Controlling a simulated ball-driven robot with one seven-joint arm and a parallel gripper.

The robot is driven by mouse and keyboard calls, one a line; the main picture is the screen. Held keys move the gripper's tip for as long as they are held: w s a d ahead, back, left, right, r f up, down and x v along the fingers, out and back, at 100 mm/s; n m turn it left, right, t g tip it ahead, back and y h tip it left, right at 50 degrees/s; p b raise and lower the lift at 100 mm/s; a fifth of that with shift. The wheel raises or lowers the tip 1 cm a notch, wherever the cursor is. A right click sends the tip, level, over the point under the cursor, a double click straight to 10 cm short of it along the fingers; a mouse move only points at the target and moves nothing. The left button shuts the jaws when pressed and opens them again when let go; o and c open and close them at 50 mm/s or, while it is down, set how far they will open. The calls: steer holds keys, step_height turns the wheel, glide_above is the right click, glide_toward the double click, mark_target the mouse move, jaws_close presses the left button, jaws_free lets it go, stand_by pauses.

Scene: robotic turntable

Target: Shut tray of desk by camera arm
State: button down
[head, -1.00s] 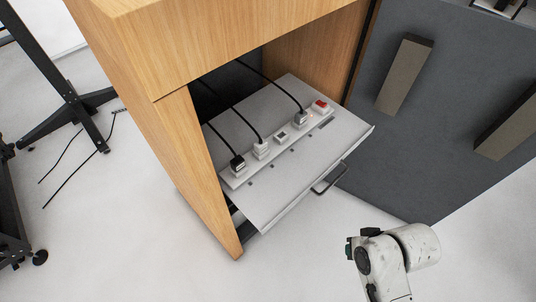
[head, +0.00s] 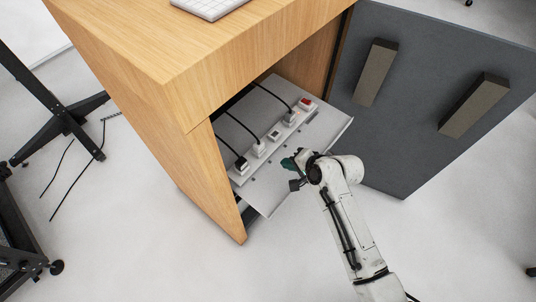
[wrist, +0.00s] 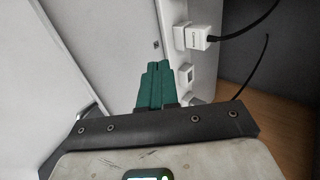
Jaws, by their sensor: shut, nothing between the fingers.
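The tray (head: 265,188) is a flat light grey shelf that sticks out of the open wooden desk cabinet. A white power strip (head: 274,135) with several plugs and a red switch lies along it. My gripper (head: 291,163) is over the front part of the tray, near the strip. Its dark green fingers are shut and empty; they also show in the wrist view (wrist: 154,85), beside the strip. I cannot tell whether they touch the tray. The handle on the tray's front edge is hidden behind my arm.
The wooden desk (head: 160,80) has a keyboard (head: 208,5) on top. A large dark grey panel (head: 420,75) with two blocks stands to the right. A black stand (head: 70,115) is at the left. The white floor in front is clear.

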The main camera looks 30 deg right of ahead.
mark_target(263, 154)
steer(key=x, duration=0.5)
steer(key=shift+w+f+b, duration=0.1)
steer(key=shift+f+b, duration=0.05)
steer(key=shift+b, duration=0.2)
steer(key=w, duration=0.1)
steer(key=w+a, duration=0.1)
steer(key=w, duration=0.1)
steer(key=shift+w, duration=0.2)
steer(key=shift+w+a, duration=0.1)
steer(key=shift+w, duration=0.05)
steer(key=shift+w, duration=0.1)
